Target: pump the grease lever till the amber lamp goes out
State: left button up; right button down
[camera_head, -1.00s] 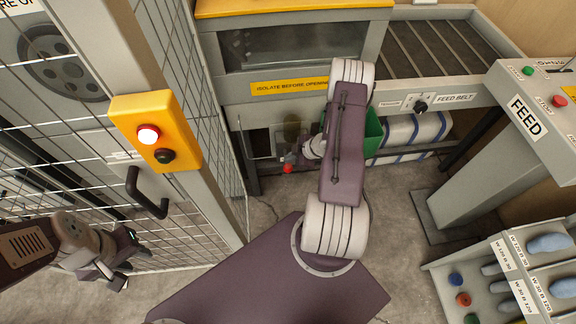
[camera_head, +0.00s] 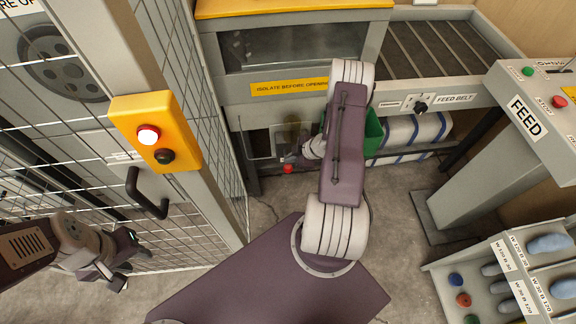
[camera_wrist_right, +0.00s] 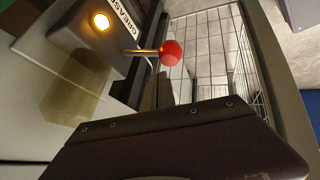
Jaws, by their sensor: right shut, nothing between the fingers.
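The grease lever is a short metal rod ending in a red ball knob (camera_wrist_right: 172,53), sticking out of a grey box labelled GREASE (camera_wrist_right: 85,35). The amber lamp (camera_wrist_right: 101,21) on that box is lit. In the head view the red knob (camera_head: 288,169) shows low at the machine's front. My right gripper (camera_head: 291,159) is right by the knob, shut and empty. In the right wrist view its dark body (camera_wrist_right: 185,140) fills the bottom, with a visible gap to the knob. My left gripper (camera_head: 130,266) is open and empty, at the lower left by the mesh gate.
A yellow box (camera_head: 185,118) with a lit red button is on the gate post, above a dark handle (camera_head: 146,195). A green bin (camera_head: 373,130) and striped sacks (camera_head: 412,133) sit under the feed belt. The FEED console (camera_head: 505,105) and a parts rack (camera_head: 490,275) are right.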

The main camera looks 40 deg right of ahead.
aim_at(291, 170)
dwell(0.7)
jog(key=shift+s+f+b, duration=0.1)
jog(key=shift+f+b, duration=0.2)
jog(key=shift+f, duration=0.15)
jog(key=shift+s+a+f+b, duration=0.15)
jog(key=shift+s+f+b, duration=0.05)
jog(key=shift+f+b, duration=0.6)
jog(key=shift+s+a+f+b, duration=0.1)
jog(key=shift+s+f+b, duration=0.15)
jog(key=shift+f+b, duration=0.55)
jog(key=shift+s+a+f+b, duration=0.2)
jog(key=shift+f+b, duration=0.4)
jog(key=shift+f, duration=0.4)
dwell(2.0)
jog(key=shift+r, duration=0.1)
dwell(0.5)
jog(key=shift+w+d+r+p, duration=0.15)
jog(key=shift+w+r+p, duration=0.1)
jog(key=shift+r+p, duration=0.75)
jog(key=shift+w+d+r+p, duration=0.1)
jog(key=shift+w+r+p, duration=0.15)
jog(key=shift+r+p, duration=0.75)
jog(key=shift+w+d+r+p, duration=0.15)
jog(key=shift+w+r+p, duration=0.1)
jog(key=shift+r+p, duration=0.75)
